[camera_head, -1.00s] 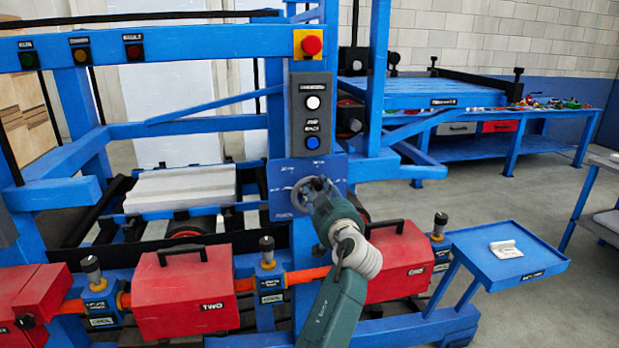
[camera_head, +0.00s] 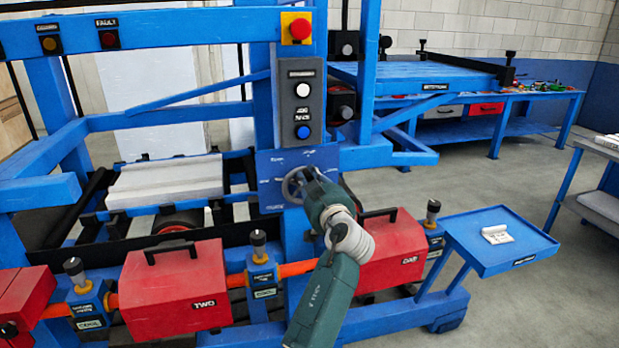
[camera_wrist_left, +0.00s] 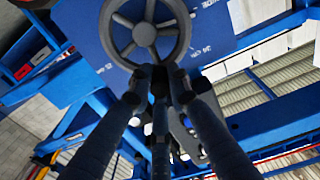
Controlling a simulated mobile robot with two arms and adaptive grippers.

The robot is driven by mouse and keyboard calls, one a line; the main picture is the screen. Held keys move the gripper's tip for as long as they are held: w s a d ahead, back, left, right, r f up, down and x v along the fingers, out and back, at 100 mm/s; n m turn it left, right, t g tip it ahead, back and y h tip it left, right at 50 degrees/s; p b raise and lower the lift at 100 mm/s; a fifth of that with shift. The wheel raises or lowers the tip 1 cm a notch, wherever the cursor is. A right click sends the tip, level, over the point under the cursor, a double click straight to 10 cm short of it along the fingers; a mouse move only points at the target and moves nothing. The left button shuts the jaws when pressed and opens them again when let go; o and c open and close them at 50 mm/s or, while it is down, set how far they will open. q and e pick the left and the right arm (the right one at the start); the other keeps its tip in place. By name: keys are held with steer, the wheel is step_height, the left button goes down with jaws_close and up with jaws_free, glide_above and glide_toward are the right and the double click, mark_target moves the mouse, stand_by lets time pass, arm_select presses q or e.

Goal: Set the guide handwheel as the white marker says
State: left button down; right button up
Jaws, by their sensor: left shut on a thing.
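The guide handwheel (camera_head: 292,186) is a grey spoked wheel on a blue plate (camera_head: 270,203) on the machine's front post. Small white markings are on the plate, too small to read in the head view. In the left wrist view the handwheel (camera_wrist_left: 146,30) shows at the top, with part of a white scale on the blue plate (camera_wrist_left: 215,25). My left gripper (camera_head: 305,186) is at the wheel's right side and covers part of it. In the wrist view its fingers (camera_wrist_left: 160,85) are closed together at the wheel's lower rim. My right gripper is not in view.
Below are red boxes (camera_head: 175,287) with black handles and an orange bar between blue posts. Above the plate is a panel with a white and a blue button (camera_head: 303,131). A blue side tray (camera_head: 500,248) stands at right. Floor beyond it is clear.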

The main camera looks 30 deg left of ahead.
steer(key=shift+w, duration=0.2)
arm_select(q)
steer(key=shift+w+m, duration=0.1)
steer(key=shift+m, duration=0.2)
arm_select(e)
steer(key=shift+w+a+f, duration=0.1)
